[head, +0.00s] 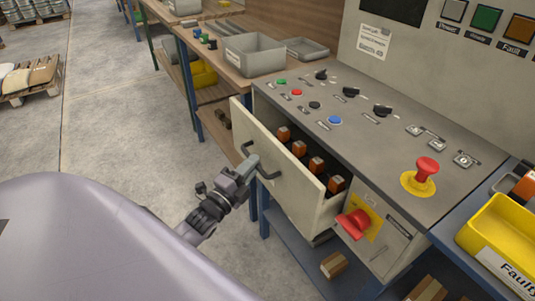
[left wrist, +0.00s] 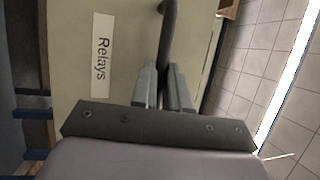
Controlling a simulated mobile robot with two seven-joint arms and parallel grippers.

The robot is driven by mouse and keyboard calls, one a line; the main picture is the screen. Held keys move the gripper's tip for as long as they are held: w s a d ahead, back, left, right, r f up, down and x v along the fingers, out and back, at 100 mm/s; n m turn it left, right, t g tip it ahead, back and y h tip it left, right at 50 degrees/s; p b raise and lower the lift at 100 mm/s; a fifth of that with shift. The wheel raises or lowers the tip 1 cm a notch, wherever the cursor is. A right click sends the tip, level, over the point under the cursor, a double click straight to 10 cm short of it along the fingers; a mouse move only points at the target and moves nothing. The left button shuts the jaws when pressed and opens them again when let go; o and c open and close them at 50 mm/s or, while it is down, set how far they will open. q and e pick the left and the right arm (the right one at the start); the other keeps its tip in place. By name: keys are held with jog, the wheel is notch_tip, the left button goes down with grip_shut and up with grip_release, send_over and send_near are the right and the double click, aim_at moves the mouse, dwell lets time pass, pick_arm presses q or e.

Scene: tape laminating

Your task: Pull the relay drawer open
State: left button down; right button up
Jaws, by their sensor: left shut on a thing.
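The relay drawer (head: 290,187) stands open from the control cabinet in the head view, its cream front pulled away from the body. Several orange-topped relays (head: 299,149) sit in a row inside it. A dark bar handle (head: 268,176) is on the drawer front. My left gripper (head: 249,167) is shut on the handle. In the left wrist view the two fingers (left wrist: 164,88) are on either side of the handle (left wrist: 168,35), beside the "Relays" label (left wrist: 102,62) on the drawer front (left wrist: 125,60). My right gripper is in neither view.
The cabinet's sloped panel (head: 370,125) carries buttons, knobs and a red emergency stop (head: 427,168). A red rotary switch (head: 354,223) is right of the drawer. A yellow bin (head: 505,235) stands at the right. Open concrete floor (head: 120,130) lies to the left.

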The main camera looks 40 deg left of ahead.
pick_arm(q)
jog(key=s+a+p, duration=0.1)
jog(key=s+a, duration=0.2)
jog(key=s, duration=0.4)
jog(key=s+a+p, duration=0.2)
jog(key=s+a, duration=0.1)
jog(key=s, duration=0.4)
jog(key=shift+s, duration=0.35)
jog(key=c, duration=1.1)
grip_release()
jog(key=shift+c, duration=0.2)
jog(key=s+f+b, duration=0.1)
jog(key=s, duration=0.6)
jog(key=shift+f, duration=0.1)
